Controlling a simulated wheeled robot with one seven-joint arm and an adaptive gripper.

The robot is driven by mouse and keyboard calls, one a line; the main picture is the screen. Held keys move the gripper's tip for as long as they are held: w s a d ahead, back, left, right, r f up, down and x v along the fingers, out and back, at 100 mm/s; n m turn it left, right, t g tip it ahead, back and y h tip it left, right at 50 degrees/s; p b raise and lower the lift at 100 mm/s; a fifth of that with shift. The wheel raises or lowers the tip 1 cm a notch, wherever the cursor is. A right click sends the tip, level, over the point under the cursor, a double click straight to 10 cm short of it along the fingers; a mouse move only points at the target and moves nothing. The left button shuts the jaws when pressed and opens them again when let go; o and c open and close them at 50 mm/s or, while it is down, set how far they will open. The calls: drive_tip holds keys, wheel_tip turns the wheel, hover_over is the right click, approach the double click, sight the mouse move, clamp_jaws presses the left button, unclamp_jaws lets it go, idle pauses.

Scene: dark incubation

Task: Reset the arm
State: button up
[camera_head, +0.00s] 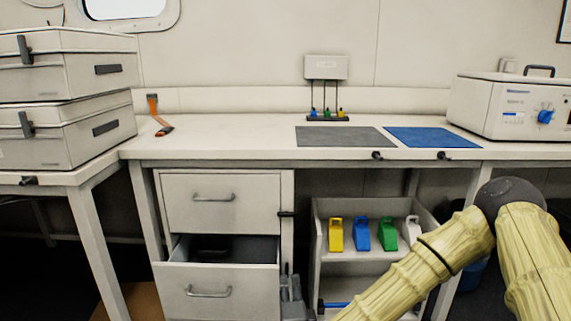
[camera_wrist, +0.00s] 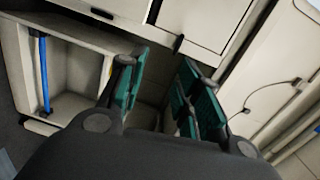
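My arm (camera_head: 430,262), in a pale yellow ribbed sleeve, enters at the lower right of the head view and reaches down and left in front of the shelf unit. My gripper is below that view's edge. In the wrist view my gripper (camera_wrist: 164,88) shows two dark fingers with green pads. They stand apart with nothing between them. Cabinet fronts and a shelf lie beyond the fingers.
The white bench (camera_head: 240,132) holds a grey mat (camera_head: 345,136), a blue mat (camera_head: 431,137) and a white device (camera_head: 515,104). A lower drawer (camera_head: 222,279) stands open. A shelf unit (camera_head: 318,235) holds several coloured items. Stacked cases (camera_head: 65,65) stand left.

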drive_tip(key=s+d+f+n+g+y, duration=0.15)
drive_tip(key=s+f+n+g, duration=0.3)
drive_tip(key=s+f, duration=0.65)
drive_tip(key=s+d+f+n+g+y, duration=0.15)
drive_tip(key=s+f+n+g, duration=0.35)
drive_tip(key=f, duration=0.9)
drive_tip(key=s+d+f+n+g+h, duration=0.2)
drive_tip(key=s+d+f+n+g, duration=0.15)
drive_tip(key=s+d, duration=0.65)
drive_tip(key=s+d+f+n+g+h, duration=0.25)
drive_tip(key=s+d+f+g, duration=0.2)
drive_tip(key=s+d, duration=0.65)
wheel_tip(320, 180, up, 28)
drive_tip(key=s+a+p, duration=0.1)
drive_tip(key=a+p, duration=0.1)
drive_tip(key=p, duration=2.7)
drive_tip(key=shift+s+a, duration=0.2)
drive_tip(key=shift+f+t, duration=0.1)
drive_tip(key=shift+t, duration=0.15)
